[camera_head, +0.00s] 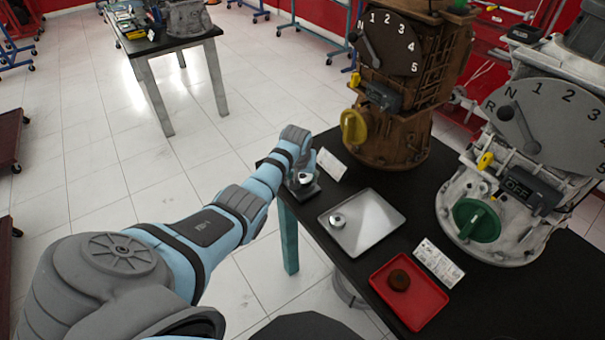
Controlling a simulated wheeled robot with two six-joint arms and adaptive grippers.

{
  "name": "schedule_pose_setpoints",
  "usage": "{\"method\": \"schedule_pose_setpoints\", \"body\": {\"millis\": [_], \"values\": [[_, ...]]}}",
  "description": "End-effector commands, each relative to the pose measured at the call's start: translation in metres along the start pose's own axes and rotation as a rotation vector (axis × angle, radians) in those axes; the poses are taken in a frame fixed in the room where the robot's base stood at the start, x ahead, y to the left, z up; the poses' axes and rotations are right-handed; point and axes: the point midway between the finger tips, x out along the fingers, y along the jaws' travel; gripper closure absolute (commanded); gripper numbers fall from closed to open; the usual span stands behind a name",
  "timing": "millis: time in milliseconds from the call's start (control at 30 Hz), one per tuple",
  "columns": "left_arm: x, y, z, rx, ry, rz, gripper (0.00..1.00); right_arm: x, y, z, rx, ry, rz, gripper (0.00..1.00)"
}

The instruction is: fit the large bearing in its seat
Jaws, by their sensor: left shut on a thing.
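My left gripper (303,170) is at the left end of the black table, pointing down over a small dark block (304,192). It is shut on a shiny metal ring (306,180), which looks like the large bearing; the wrist and fingers hide most of it. The ring is at or just above the block; I cannot tell whether it sits in a seat there. Another small metal ring (338,220) lies on the silver tray (372,228). My right gripper is not in view.
White cards (331,165) lie on the black table (490,305). A brown engine trainer (395,140) and a grey one (500,220) stand behind. The table's front edge is close to my left arm.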

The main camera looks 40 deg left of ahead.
Motion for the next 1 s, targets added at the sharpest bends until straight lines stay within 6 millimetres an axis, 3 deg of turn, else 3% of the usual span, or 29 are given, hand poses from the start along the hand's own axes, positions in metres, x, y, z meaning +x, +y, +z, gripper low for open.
{"method": "schedule_pose_setpoints", "body": {"millis": [367, 1000], "values": [[-0.001, 0.0, -0.001, 0.0, 0.002, 0.001, 0.88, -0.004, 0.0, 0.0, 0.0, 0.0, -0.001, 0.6], [0.011, 0.0, 0.004, 0.0, 0.001, 0.0, 0.88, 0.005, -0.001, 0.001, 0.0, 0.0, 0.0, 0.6]]}}
